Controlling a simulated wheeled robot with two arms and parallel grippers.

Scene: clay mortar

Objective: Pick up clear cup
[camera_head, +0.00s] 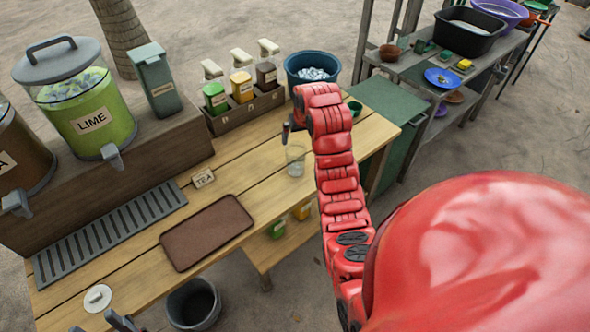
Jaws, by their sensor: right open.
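The clear cup (296,162) stands upright on the wooden table (255,180), just left of my red right arm. My right gripper (288,131) is above and slightly left of the cup, open and empty, its dark fingers partly hidden by the wrist. It does not appear to touch the cup. At the bottom left edge, grey tips (120,322) that look like my left gripper only just show, too cut off to read.
The lime dispenser (85,110), bottle rack (245,108) and blue ice bucket (312,70) stand behind. A green cup (355,107) is right of my arm.

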